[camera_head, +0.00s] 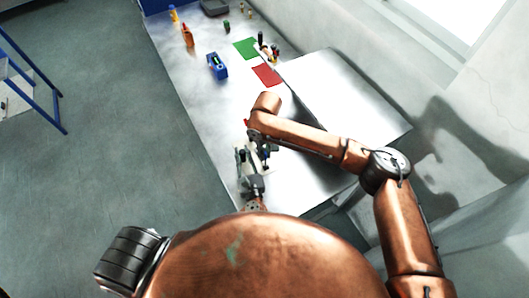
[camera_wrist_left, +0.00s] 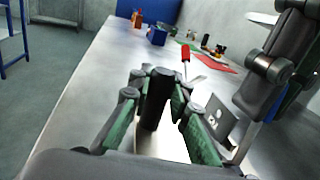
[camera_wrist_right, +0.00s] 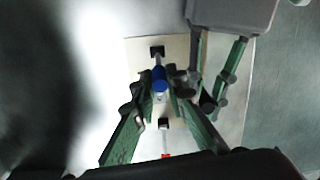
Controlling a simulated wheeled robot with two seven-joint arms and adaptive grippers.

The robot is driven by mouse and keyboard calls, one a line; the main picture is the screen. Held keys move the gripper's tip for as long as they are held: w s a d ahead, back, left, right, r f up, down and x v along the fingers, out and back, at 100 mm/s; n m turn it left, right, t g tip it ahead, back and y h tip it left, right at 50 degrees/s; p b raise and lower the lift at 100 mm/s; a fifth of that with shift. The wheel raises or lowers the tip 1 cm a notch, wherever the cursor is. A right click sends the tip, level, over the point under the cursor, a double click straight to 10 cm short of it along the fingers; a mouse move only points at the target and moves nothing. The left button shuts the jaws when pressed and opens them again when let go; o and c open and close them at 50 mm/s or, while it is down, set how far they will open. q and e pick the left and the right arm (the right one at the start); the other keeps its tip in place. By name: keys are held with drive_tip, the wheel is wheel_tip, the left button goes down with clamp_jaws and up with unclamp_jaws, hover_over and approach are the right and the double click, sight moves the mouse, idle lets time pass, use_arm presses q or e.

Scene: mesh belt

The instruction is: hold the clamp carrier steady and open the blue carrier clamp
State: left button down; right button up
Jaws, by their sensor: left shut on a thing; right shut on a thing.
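The clamp carrier (camera_wrist_right: 137,60) is a pale, flat board on the metal table, with black blocks on it. In the left wrist view a black upright post (camera_wrist_left: 157,95) stands between the fingers of my left gripper (camera_wrist_left: 156,88), which is shut on it. The blue carrier clamp (camera_wrist_right: 159,74) shows in the right wrist view between the fingertips of my right gripper (camera_wrist_right: 158,88), which is shut on it from above. Whether the clamp is open cannot be told. In the head view my right arm partly hides the carrier.
A red-handled tool (camera_wrist_left: 186,54) lies beyond the carrier. Farther along the table are a red mat (camera_head: 267,75), a green mat (camera_head: 246,48), a blue box (camera_head: 217,66) and an orange bottle (camera_head: 187,36). The table between the blue box and my grippers is mostly clear.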

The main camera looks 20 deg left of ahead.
clamp_jaws()
drive_tip(key=shift+s+d+t+y, duration=0.6)
drive_tip(key=shift+t+y, duration=0.2)
drive_tip(key=shift+t, duration=0.05)
drive_tip(key=shift+s+d+t+y, duration=0.55)
drive_tip(key=shift+s+t+y, duration=0.05)
drive_tip(key=shift+t+y, duration=0.25)
drive_tip(key=o, duration=0.7)
unclamp_jaws()
drive_tip(key=shift+o, duration=0.2)
drive_tip(key=shift+r, duration=0.1)
drive_tip(key=v, duration=0.7)
drive_tip(key=shift+s+r, duration=0.1)
drive_tip(key=shift+r, duration=0.05)
